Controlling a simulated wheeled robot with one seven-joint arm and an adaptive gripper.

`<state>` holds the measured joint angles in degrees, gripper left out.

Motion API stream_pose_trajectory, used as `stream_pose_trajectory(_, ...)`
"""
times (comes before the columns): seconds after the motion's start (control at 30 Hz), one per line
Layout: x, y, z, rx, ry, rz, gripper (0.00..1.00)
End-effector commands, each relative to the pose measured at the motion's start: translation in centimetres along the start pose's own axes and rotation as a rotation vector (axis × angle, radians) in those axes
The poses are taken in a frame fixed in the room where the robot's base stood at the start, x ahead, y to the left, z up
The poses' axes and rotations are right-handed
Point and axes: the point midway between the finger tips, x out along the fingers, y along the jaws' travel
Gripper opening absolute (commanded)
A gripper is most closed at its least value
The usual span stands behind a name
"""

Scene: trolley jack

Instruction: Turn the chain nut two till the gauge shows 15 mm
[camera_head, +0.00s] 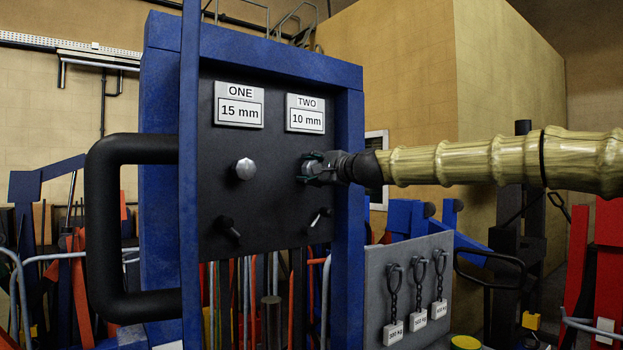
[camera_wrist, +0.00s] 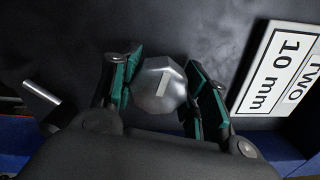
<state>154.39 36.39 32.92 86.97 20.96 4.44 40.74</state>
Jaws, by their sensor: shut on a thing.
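The chain nut two (camera_wrist: 158,86) is a silver faceted nut with a pale mark on its face, on a black panel (camera_head: 268,190). My gripper (camera_head: 308,168) reaches it from the right; in the wrist view its green-padded fingers (camera_wrist: 163,92) stand on both sides of the nut, shut on it. In the head view the gripper mostly hides this nut. The gauge two (camera_head: 306,114) reads 10 mm above it; it also shows in the wrist view (camera_wrist: 277,73). The gauge one (camera_head: 239,105) reads 15 mm, above the silver chain nut one (camera_head: 244,169).
A small lever (camera_head: 320,216) sits below nut two and another lever (camera_head: 228,228) below nut one. Blue posts (camera_head: 348,180) frame the panel. A thick black handle (camera_head: 103,225) juts out at left. A grey board (camera_head: 408,290) with hanging weight tags stands at lower right.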

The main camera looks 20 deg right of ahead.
Motion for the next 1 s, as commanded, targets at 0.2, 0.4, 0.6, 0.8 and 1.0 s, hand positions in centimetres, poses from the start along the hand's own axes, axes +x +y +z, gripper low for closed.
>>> stream_pose_trajectory(0.2, -0.01, 0.41, -0.08, -0.203, 0.001, -0.001, 0.21)
stream_pose_trajectory(0.4, -0.01, 0.42, -0.08, -0.368, 0.0, -0.001, 0.21)
stream_pose_trajectory(0.6, -0.02, 0.37, -0.13, -0.493, 0.001, -0.001, 0.21)
stream_pose_trajectory(0.8, -0.01, 0.35, -0.14, -0.57, 0.0, 0.0, 0.21)
stream_pose_trajectory(1.0, 0.0, 0.34, -0.11, -0.603, -0.001, 0.001, 0.21)
